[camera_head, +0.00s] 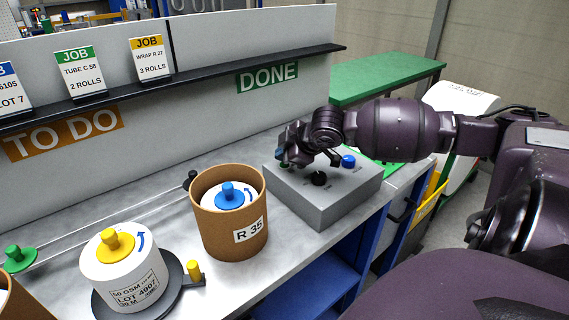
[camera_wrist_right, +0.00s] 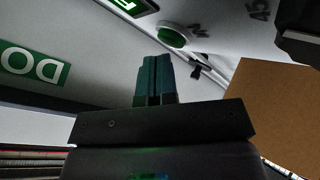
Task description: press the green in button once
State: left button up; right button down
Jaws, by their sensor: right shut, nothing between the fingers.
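A grey control box (camera_head: 330,203) stands on the bench, with a blue button (camera_head: 348,161) and a black knob (camera_head: 319,178) on its top. My right gripper (camera_head: 283,160) is over the box's left back part. The green button is hidden in the head view, behind or under my gripper. In the right wrist view the green button (camera_wrist_right: 172,37) shows in a pale ring just beyond the teal fingertips (camera_wrist_right: 155,70). The fingers are shut and empty. I cannot tell whether they touch the button. My left gripper is not in view.
Further left are a white roll (camera_head: 125,268) on a dark plate and a metal rod. A panel with a black ledge (camera_head: 200,92) and a DONE sign (camera_head: 267,77) runs behind.

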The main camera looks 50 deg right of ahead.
jog(key=shift+f, duration=0.5)
dwell(0.8)
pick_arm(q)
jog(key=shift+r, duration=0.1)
pick_arm(e)
jog(key=shift+r, duration=0.1)
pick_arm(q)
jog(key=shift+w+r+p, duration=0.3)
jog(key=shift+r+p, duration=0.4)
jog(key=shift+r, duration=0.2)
pick_arm(e)
jog(key=shift+r, duration=0.8)
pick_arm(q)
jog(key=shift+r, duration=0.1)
pick_arm(e)
jog(key=shift+r, duration=0.1)
jog(key=shift+r+p, duration=0.65)
jog(key=shift+r, duration=0.3)
jog(key=shift+r+p, duration=1.25)
jog(key=shift+r, duration=0.25)
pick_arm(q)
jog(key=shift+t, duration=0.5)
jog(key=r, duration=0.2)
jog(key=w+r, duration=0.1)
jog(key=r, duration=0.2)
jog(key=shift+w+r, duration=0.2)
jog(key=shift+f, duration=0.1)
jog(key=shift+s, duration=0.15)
pick_arm(e)
jog(key=shift+s+f, duration=0.1)
